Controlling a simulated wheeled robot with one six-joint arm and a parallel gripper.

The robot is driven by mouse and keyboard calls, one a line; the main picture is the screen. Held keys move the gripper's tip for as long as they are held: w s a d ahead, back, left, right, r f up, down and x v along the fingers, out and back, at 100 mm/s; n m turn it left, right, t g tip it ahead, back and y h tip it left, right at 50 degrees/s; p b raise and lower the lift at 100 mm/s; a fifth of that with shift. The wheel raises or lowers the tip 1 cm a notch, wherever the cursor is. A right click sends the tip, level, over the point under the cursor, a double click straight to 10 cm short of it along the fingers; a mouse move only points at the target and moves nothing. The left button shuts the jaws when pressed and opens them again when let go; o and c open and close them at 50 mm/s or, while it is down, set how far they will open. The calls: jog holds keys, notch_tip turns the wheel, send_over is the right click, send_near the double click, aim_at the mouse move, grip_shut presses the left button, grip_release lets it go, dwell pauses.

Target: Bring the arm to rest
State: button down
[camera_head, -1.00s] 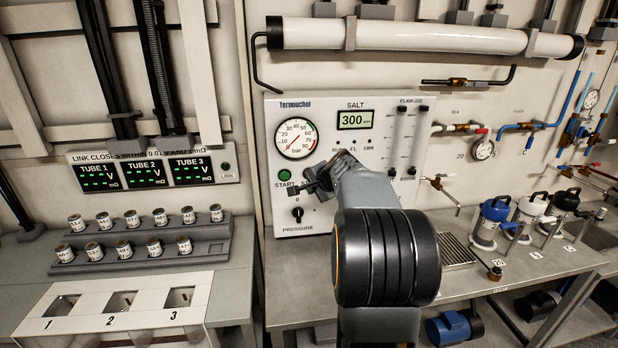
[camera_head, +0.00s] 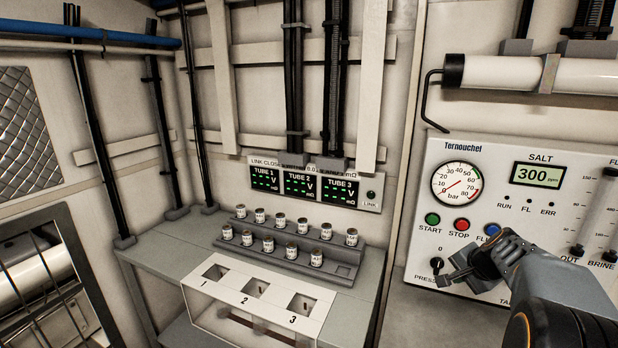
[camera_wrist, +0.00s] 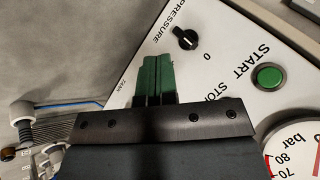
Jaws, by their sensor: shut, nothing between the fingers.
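My gripper (camera_head: 450,279) is at the lower right of the head view, in front of the lower part of the white Ternouchel panel (camera_head: 415,240). In the wrist view my gripper (camera_wrist: 153,62) shows its green fingers together with nothing between them. They point towards the panel beside the black PRESSURE knob (camera_wrist: 185,39). Whether the fingertips touch the panel cannot be told. The green START button (camera_wrist: 267,77) is to the right in the wrist view. My arm hides part of the panel's lower right in the head view.
A three-slot white stand (camera_head: 228,305) and a grey stepped rack (camera_head: 343,272) with several small cans stand on the left bench (camera_head: 165,250). Above them is a three-tube display (camera_head: 303,185). A white horizontal pipe (camera_head: 510,74) runs above the panel. Bare wall lies left of the panel.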

jog(key=s+a+f+n+g, duration=0.3)
jog(key=s+a+n, duration=0.9)
jog(key=s+a, duration=0.6)
jog(key=a, duration=0.4)
jog(key=shift+s+a+n, duration=0.35)
jog(key=shift+n, duration=0.05)
jog(key=shift+f, duration=0.1)
